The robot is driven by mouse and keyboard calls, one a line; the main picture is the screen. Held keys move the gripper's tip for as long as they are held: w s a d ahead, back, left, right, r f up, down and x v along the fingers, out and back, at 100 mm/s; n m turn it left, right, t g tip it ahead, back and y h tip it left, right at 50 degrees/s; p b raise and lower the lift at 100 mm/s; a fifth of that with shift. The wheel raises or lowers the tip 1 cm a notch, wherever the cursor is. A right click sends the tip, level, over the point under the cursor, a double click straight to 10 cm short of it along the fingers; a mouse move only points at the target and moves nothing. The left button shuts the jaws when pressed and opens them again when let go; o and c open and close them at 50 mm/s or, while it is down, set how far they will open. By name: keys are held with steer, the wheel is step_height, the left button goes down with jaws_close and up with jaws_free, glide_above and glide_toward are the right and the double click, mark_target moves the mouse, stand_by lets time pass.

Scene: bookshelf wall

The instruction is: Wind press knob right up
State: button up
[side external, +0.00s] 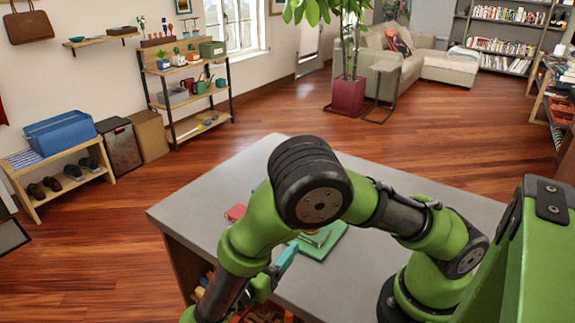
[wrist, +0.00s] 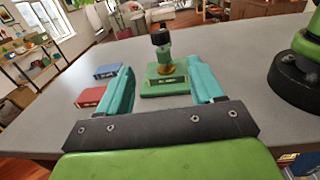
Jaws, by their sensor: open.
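The press (wrist: 166,82) is a small green device on a flat green base, standing upright on the grey table in the wrist view. A black knob (wrist: 160,37) tops it, above a green collar, with a brass-coloured part lower down. In the side external view its green base (side external: 322,246) shows partly behind my arm, and the knob is hidden. My gripper (wrist: 163,78) has two teal fingers, spread wide and empty. The press appears between and beyond the fingers, apart from them. A teal finger also shows in the side external view (side external: 287,256).
A red block (wrist: 90,97) and a blue block (wrist: 107,71) lie left of the press on the grey table (wrist: 240,60). The table is bare right of the press up to my arm's base. Shelves (side external: 190,90) stand beyond the table, away from it.

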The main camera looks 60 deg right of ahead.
steer(key=d, duration=1.1)
steer(key=w+d, duration=0.1)
steer(key=d, duration=0.4)
steer(key=shift+d, duration=0.25)
steer(key=c, duration=1)
steer(key=n+t+y, duration=0.1)
steer(key=n+t, duration=0.1)
steer(key=t, duration=0.1)
steer(key=n+t+y, duration=0.1)
steer(key=n+t, duration=0.1)
steer(key=t, duration=0.2)
steer(key=shift+n, duration=0.4)
steer(key=o, duration=1)
steer(key=v, duration=1.7)
